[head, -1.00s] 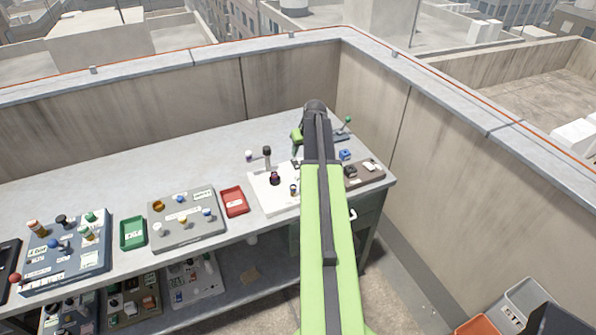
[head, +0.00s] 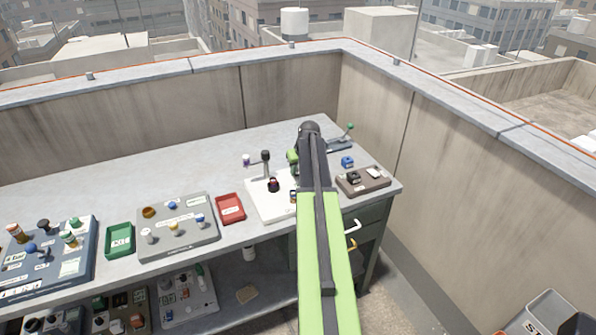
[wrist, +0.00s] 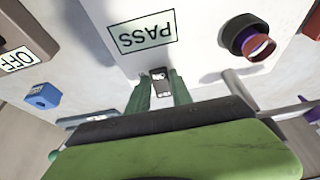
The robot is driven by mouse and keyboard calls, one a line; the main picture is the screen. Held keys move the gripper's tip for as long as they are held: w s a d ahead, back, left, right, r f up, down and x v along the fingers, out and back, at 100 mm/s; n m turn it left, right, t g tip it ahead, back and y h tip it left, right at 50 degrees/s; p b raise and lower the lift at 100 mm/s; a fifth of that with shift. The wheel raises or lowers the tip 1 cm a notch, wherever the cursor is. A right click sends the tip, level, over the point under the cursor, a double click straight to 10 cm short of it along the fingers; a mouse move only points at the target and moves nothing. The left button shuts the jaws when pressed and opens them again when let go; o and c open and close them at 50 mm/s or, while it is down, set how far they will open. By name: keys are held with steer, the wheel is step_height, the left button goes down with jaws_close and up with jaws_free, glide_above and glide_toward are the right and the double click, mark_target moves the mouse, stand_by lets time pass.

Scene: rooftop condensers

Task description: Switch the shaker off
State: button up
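A brown box (head: 347,187) with a black part and a pale label sits at the bench's right end. In the wrist view, a brown box (wrist: 32,22) at upper left carries an "OFF" label (wrist: 18,60). In the head view my arm hides the fingertips. I cannot tell which device is the shaker.
A black-and-purple knob (wrist: 246,36) with a red part is right of the fingers. A blue block (head: 347,161) and a green-knobbed lever (head: 349,127) stand near the arm. Red (head: 230,208) and green (head: 119,240) trays lie left. Parapet walls back the bench.

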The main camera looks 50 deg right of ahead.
jaws_close()
steer(key=shift+w+d+r+g+p, duration=0.1)
steer(key=shift+w+r+g+p, duration=0.3)
steer(key=shift+p, duration=0.25)
steer(key=shift+w+d+g+y+p, duration=0.1)
steer(key=shift+w+g+y+p, duration=0.05)
steer(key=shift+g+y+p, duration=0.3)
steer(key=shift+w+g+y, duration=0.15)
steer(key=shift+g+y, duration=0.1)
steer(key=shift+g, duration=0.8)
steer(key=o, duration=0.5)
jaws_free()
steer(key=shift+f, duration=0.1)
steer(key=shift+o, duration=0.3)
